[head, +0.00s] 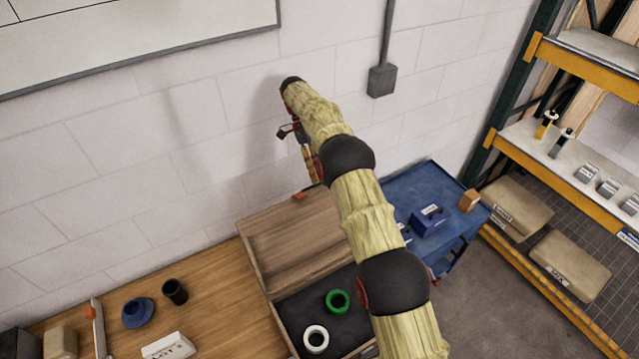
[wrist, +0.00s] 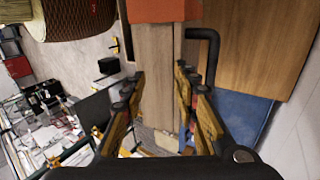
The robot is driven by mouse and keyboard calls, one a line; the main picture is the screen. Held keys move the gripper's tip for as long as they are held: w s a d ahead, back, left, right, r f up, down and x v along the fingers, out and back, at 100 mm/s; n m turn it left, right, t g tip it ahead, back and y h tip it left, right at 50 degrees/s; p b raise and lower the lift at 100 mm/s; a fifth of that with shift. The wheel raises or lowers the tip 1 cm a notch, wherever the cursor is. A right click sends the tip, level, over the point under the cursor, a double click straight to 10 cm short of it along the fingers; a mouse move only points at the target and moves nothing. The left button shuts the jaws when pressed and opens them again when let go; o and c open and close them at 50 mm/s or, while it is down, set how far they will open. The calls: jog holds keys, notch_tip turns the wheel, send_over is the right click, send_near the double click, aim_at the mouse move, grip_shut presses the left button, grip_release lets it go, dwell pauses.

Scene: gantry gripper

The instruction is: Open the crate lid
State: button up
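The wooden crate (head: 283,310) stands on the bench with its front-right part behind my arm. Its lid (head: 300,238) is raised at the back, and the dark-lined inside shows. A green ring (head: 338,301) and a white ring (head: 316,339) lie inside. My gripper (head: 307,178) is at the raised lid's upper edge, partly hidden by my arm. In the wrist view, my gripper (wrist: 158,78) has its fingers apart, one on each side of a wooden edge (wrist: 156,60). I cannot tell whether they touch it. A black handle (wrist: 207,48) is right of the fingers.
A blue cart (head: 405,190) with a blue box (head: 430,220) stands right of the crate. A shelf rack (head: 560,190) is farther right. The wall is close behind the lid. A blue part (head: 138,312) and a black cup (head: 175,291) stand on the bench at left.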

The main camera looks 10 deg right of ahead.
jog(key=shift+r, duration=2.25)
jog(key=shift+c, duration=0.3)
